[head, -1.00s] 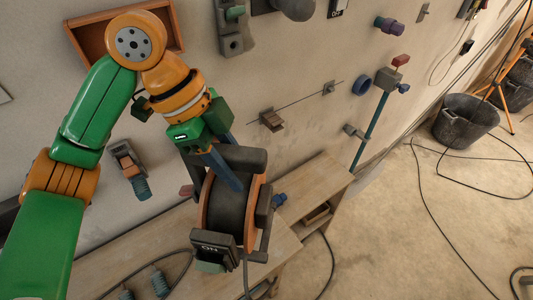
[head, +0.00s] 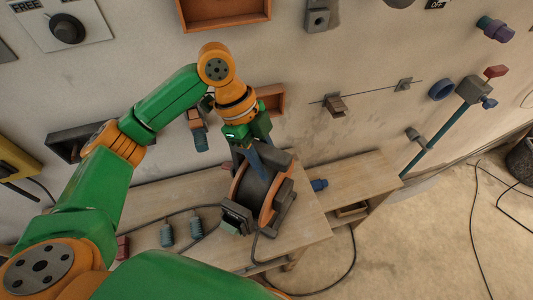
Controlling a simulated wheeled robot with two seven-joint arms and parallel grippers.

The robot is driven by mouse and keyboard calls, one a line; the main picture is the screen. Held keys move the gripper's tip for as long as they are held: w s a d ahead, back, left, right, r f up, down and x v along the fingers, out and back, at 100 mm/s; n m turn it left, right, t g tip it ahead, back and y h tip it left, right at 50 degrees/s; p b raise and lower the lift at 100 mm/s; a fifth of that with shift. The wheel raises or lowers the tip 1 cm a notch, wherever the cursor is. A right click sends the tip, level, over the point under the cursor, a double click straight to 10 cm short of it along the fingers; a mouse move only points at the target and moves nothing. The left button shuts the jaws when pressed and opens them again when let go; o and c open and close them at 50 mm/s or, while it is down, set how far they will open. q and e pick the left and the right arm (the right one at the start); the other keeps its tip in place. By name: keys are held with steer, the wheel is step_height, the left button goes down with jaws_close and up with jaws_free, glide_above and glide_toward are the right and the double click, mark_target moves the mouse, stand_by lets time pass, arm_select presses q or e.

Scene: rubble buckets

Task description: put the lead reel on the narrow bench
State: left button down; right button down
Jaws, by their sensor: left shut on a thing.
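The lead reel (head: 255,188) has a dark drum between orange-brown flanges, with a black switch box (head: 237,215) on its near side. My left gripper (head: 258,165) has its blue fingers shut on the reel from above. The reel is over the right part of a pale wooden bench top (head: 300,222); I cannot tell whether it touches the wood. A smaller wooden bench (head: 365,180) with an open compartment under its top adjoins on the right; it looks like the narrow bench. My right gripper is not in view.
Two teal fittings (head: 167,235) and a black cable lie left of the reel. A blue fitting (head: 319,184) stands to its right. The wall behind carries brackets, boxes and a blue post (head: 435,140). A dark bucket (head: 521,160) stands on the floor at right.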

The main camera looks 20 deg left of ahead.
mark_target(259, 147)
arm_select(q)
steer(key=c, duration=0.7)
jaws_free()
steer(key=shift+o, duration=1.1)
steer(key=shift+s, duration=0.15)
steer(key=b+v, duration=0.1)
steer(key=v, duration=0.6)
steer(key=shift+r, duration=0.35)
steer(key=p+v, duration=0.1)
steer(key=v, duration=0.3)
steer(key=shift+a+r, duration=0.15)
steer(key=shift+r, duration=0.1)
